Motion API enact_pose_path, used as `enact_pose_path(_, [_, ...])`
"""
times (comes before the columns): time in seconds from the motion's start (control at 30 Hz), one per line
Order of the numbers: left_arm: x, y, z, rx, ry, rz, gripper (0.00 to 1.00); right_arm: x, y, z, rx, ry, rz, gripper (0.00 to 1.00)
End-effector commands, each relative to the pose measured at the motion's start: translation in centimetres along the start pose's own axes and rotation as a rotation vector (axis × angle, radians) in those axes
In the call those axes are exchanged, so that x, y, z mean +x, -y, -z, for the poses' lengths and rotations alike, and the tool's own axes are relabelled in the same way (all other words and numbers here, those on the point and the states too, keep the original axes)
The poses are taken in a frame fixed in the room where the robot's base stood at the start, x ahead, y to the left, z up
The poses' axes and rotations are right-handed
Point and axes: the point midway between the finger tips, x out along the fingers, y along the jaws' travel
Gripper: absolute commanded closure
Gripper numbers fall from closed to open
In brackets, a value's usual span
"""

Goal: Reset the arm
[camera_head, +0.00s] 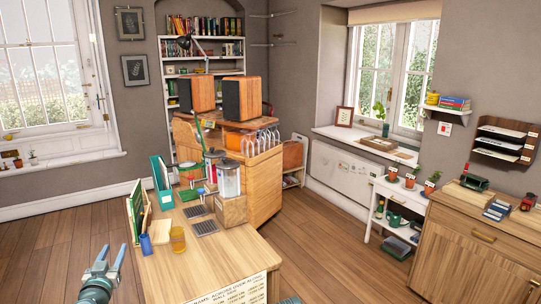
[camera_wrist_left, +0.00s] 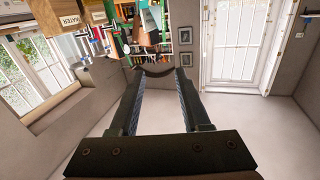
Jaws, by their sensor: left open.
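My left gripper (camera_head: 112,256) is at the lower left of the head view, above the wooden floor and left of the wooden table. Its two fingers stand apart with nothing between them. In the left wrist view its fingers (camera_wrist_left: 158,78) also show open and empty, pointing towards the room with a bookcase, a door and pale floor beyond. The gripper appears apart from the table and its objects. My right gripper does not show clearly in either view.
The wooden table (camera_head: 200,268) holds a blue cup (camera_head: 146,245), an amber glass (camera_head: 178,239), books and glass jars (camera_head: 228,179). Speakers (camera_head: 241,99) stand on a desk behind. A cabinet (camera_head: 470,255) is at the right. Floor at left is clear.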

Motion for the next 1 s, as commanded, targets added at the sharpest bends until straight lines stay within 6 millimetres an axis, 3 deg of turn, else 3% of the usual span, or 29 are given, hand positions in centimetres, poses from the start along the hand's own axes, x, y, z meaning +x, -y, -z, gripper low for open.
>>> enact_pose_path(0.37, [0.5, -6.5, -0.8, -0.003, 0.045, -0.169, 0.53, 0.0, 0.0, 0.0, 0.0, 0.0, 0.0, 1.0])
enact_pose_path(0.57, [0.0, -12.8, -2.2, -0.003, 0.115, -0.331, 0.53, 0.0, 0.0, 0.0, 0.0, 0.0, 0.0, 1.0])
enact_pose_path(0.67, [-0.8, -17.0, -3.4, -0.001, 0.179, -0.437, 0.53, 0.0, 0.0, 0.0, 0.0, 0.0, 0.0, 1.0])
enact_pose_path(0.77, [-2.5, -22.4, -5.4, 0.007, 0.286, -0.574, 0.53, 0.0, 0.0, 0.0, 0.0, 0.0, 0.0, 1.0])
enact_pose_path(0.87, [-5.7, -28.3, -8.3, 0.03, 0.456, -0.72, 0.53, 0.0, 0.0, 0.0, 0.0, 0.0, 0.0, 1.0])
enact_pose_path(1.0, [-12.0, -34.6, -13.4, 0.104, 0.78, -0.854, 0.53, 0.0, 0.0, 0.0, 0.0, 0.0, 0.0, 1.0])
